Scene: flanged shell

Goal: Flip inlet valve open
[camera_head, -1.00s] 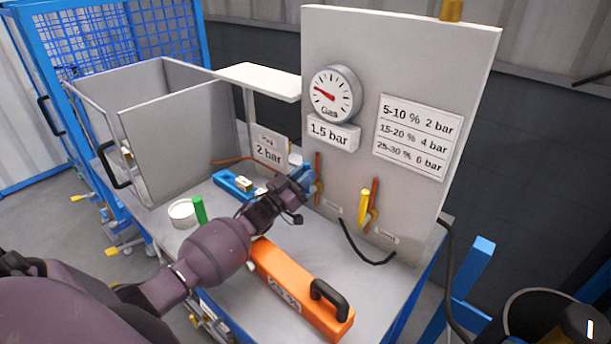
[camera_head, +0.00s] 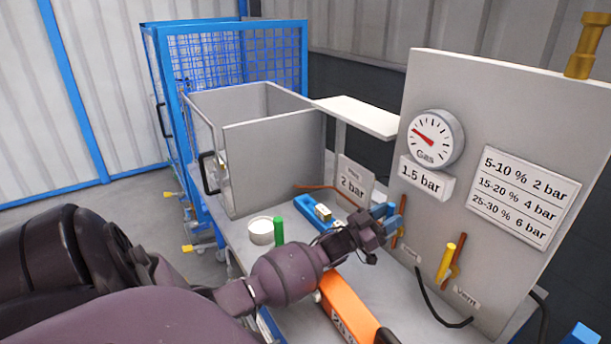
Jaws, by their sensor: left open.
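My left gripper (camera_head: 382,218) reaches across the table to the lower left of the grey panel (camera_head: 500,120). It is open, beside a copper-coloured pipe (camera_head: 398,236) on the panel. A small label, too small to read surely, sits just below this pipe. Blue parts show at the fingertips; I cannot tell whether they are my fingers or a valve handle, nor whether they touch. The inlet valve is mostly hidden there. To the right, a yellow valve handle (camera_head: 446,262) stands nearly upright above a label reading "Vent". My right gripper is not in view.
A gas gauge (camera_head: 436,138) sits above a "1.5 bar" label. Below my left arm lies an orange case (camera_head: 346,306). A grey open box (camera_head: 270,165) is behind.

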